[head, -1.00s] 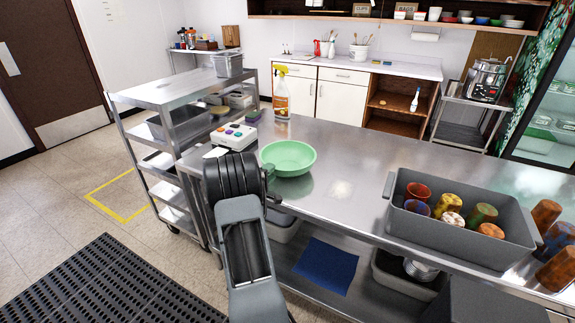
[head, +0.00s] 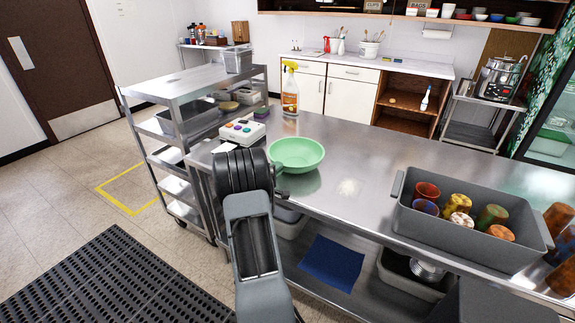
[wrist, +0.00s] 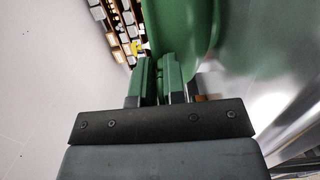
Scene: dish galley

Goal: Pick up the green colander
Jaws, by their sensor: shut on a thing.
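The green colander (head: 297,152) is a round, pale green bowl at the left end of the steel counter, open side up. In the wrist view its darker green wall (wrist: 185,30) fills the top middle. My gripper (head: 279,168) is at the colander's near left edge, mostly hidden behind my arm in the head view. In the wrist view the gripper fingers (wrist: 161,75) are close together, shut on the colander's edge. A dark reflection shows on the steel under the bowl. I cannot tell whether the bowl touches the counter.
A white box with coloured buttons (head: 241,132) and a spray bottle (head: 290,95) stand behind and left of the colander. A grey tub (head: 460,232) of several cups is on the right. A steel cart (head: 190,88) stands left. The counter's middle is clear.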

